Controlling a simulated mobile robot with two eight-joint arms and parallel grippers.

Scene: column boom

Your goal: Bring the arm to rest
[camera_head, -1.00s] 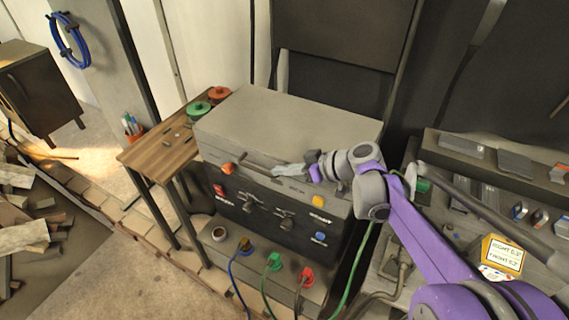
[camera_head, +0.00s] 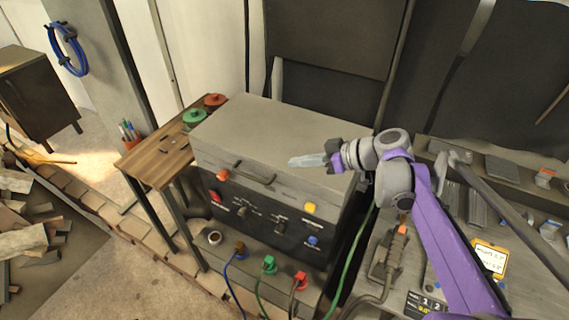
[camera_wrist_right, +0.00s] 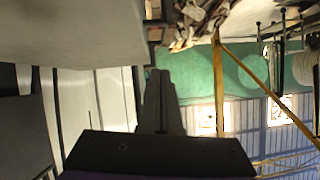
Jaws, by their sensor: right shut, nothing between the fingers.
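My right arm, purple and grey, comes in from the lower right in the head view. Its right gripper (camera_head: 307,161) points left and hangs above the right part of the grey box's lid, near its front edge. The fingers are shut with nothing between them. In the right wrist view the shut fingers (camera_wrist_right: 160,100) point away from the camera, with a pale grey surface at the upper left. The grey box (camera_head: 290,118) has a handle, switches and coloured knobs on its front. My left gripper is not in view.
A small wooden table (camera_head: 160,160) with a green reel (camera_head: 194,117) and a red reel (camera_head: 215,101) stands left of the box. Cables run from plugs (camera_head: 269,266) at the box's foot. A cluttered grey bench (camera_head: 460,260) lies at the right. Open floor shows at lower left.

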